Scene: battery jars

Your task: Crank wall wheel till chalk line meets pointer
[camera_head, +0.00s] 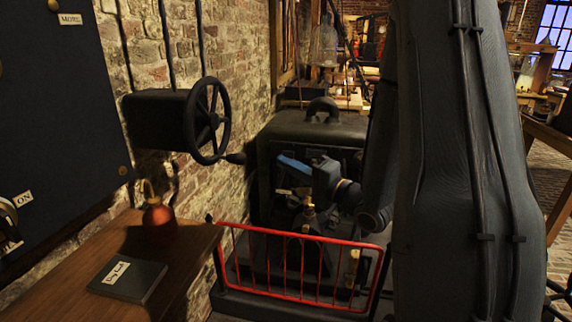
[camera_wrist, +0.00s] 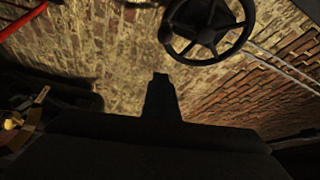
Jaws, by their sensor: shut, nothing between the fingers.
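The dark spoked wall wheel (camera_head: 214,120) is mounted on a black box (camera_head: 155,121) on the brick wall. Its crank handle (camera_head: 236,158) sticks out at the lower right of the rim. The wheel (camera_wrist: 208,36) also shows at the top of the wrist view, with the handle end near its left side. My gripper (camera_wrist: 160,78) is a dark shut shape below the wheel in that view, apart from it and empty. In the head view my wrist is right of and below the wheel. I cannot make out a chalk line or a pointer.
A red railing (camera_head: 300,233) stands in front of a black machine (camera_head: 315,125) below my arm. A wooden bench (camera_head: 190,243) at the left bears a red oil can (camera_head: 157,215) and a dark book (camera_head: 128,278). A dark panel (camera_head: 60,120) covers the left wall.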

